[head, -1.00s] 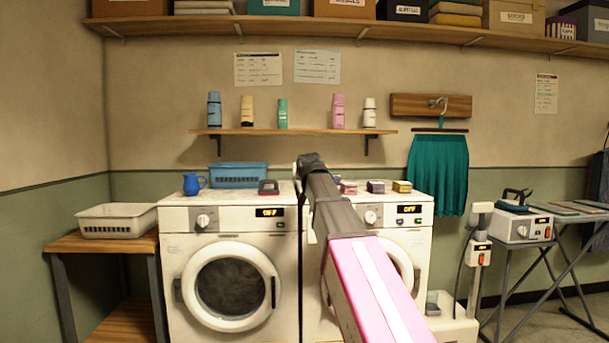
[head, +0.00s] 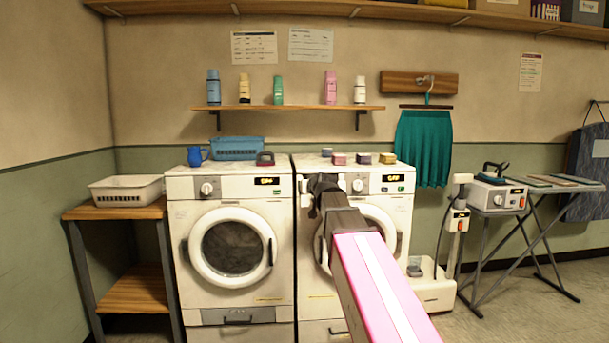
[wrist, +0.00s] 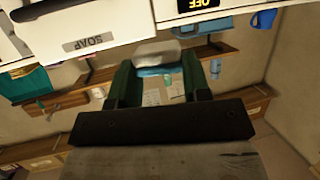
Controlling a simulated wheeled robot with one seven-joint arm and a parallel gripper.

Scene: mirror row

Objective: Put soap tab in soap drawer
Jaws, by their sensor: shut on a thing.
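My gripper (head: 322,182) is in front of the upper left of the right washer (head: 368,172), at the height of its control panel. In the wrist view, which looks upside down, its two dark green fingers are shut on a small whitish thing with a blue band, the soap tab (wrist: 158,50). In the head view the tab cannot be made out. A white front marked SOAP, the soap drawer (wrist: 120,27), is beside the fingertips in the wrist view, with a dark handle. I cannot tell whether it is pulled out. In the head view my gripper covers it.
The left washer (head: 232,190) stands close beside the right one. Several small boxes (head: 363,159), a blue basket (head: 237,149) and a blue jug (head: 195,156) are on the tops. A bottle shelf (head: 290,108) hangs above. A wooden stand (head: 120,209) is at left.

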